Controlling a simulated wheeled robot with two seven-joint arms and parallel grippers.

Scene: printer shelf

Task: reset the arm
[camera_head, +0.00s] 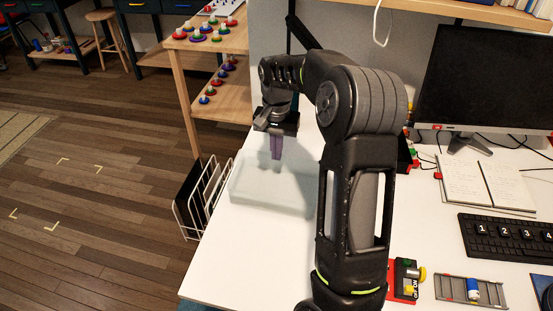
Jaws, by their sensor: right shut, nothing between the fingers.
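My right arm reaches forward over the white desk (244,262) in the head view. My right gripper (276,156) points down, with its two purple fingers shut together and nothing between them. It is over a pale, flat, box-like object (262,196) on the desk's left part. I cannot tell whether the fingertips touch it. My arm hides part of the desk behind it. My left gripper does not show.
A monitor (483,80), an open notebook (485,182) and a keyboard (508,240) are on the right. A red and black device (404,280) and a grey tray (470,291) lie near the front. A white wire rack (205,197) stands left of the desk. The floor (90,220) at left is clear.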

